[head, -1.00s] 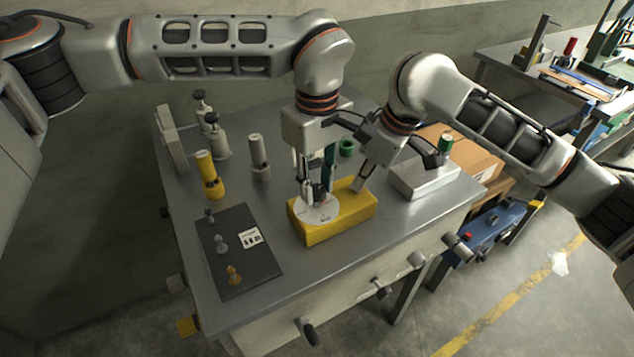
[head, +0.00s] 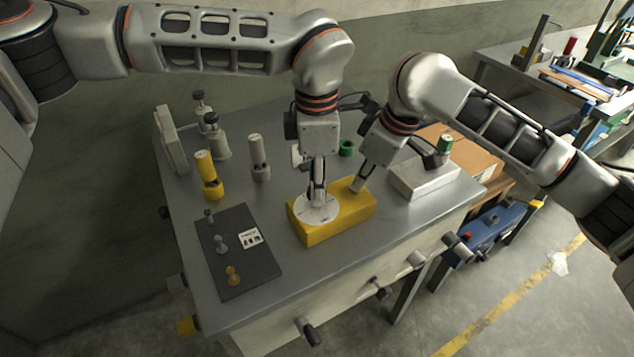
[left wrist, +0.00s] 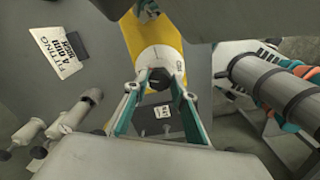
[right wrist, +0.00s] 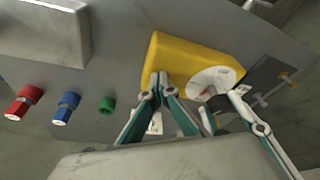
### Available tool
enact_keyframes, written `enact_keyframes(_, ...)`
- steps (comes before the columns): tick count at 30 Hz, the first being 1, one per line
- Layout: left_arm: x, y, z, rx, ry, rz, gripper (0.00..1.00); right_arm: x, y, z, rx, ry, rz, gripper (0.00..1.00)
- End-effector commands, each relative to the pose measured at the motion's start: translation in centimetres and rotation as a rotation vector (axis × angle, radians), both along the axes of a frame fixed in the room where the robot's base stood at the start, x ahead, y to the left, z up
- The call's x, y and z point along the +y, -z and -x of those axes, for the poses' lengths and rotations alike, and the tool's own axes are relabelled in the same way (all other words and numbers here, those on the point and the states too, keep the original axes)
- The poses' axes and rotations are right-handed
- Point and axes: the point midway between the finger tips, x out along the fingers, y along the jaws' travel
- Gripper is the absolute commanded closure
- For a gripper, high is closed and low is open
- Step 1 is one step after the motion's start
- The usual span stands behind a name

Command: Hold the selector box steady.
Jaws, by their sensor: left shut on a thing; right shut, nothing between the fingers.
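The selector box is a yellow block (head: 345,212) on the grey bench top, with a white round dial (head: 308,211) at its left end. My left gripper (head: 318,203) points straight down over the dial and is shut on the dark selector knob (left wrist: 160,77); in the head view the fingers hide the knob. My right gripper (head: 357,188) is shut and empty, its tips at the top of the yellow block, right of the dial. The right wrist view shows these tips (right wrist: 155,88) against or very close to the yellow surface (right wrist: 185,58); firm contact cannot be told.
A dark plate (head: 238,262) with small pegs lies left of the box. A yellow cylinder (head: 208,176) and grey posts stand behind it. A light metal block (head: 424,179) and a green ring (head: 347,148) are to the right and behind.

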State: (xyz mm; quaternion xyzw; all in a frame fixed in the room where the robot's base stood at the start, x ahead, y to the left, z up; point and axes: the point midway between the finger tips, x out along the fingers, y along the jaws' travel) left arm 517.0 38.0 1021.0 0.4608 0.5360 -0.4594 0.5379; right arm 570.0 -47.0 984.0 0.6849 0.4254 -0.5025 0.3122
Motion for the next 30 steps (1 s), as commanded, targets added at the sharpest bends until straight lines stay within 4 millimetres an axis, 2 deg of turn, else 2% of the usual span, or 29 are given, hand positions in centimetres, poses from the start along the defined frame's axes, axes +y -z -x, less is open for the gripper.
enact_keyframes(1,0.14,0.13,0.18,0.007,-0.046,-0.004,0.96,-0.43,0.92,0.10,0.009,0.003,0.014,1.00)
enact_keyframes(15,0.13,0.14,0.30,0.009,-0.370,-0.005,0.96,-0.50,0.93,0.05,0.008,0.004,0.016,1.00)
enact_keyframes(30,0.14,0.17,0.35,0.010,-0.454,-0.006,0.96,-0.55,0.95,0.00,0.008,0.005,0.017,1.00)
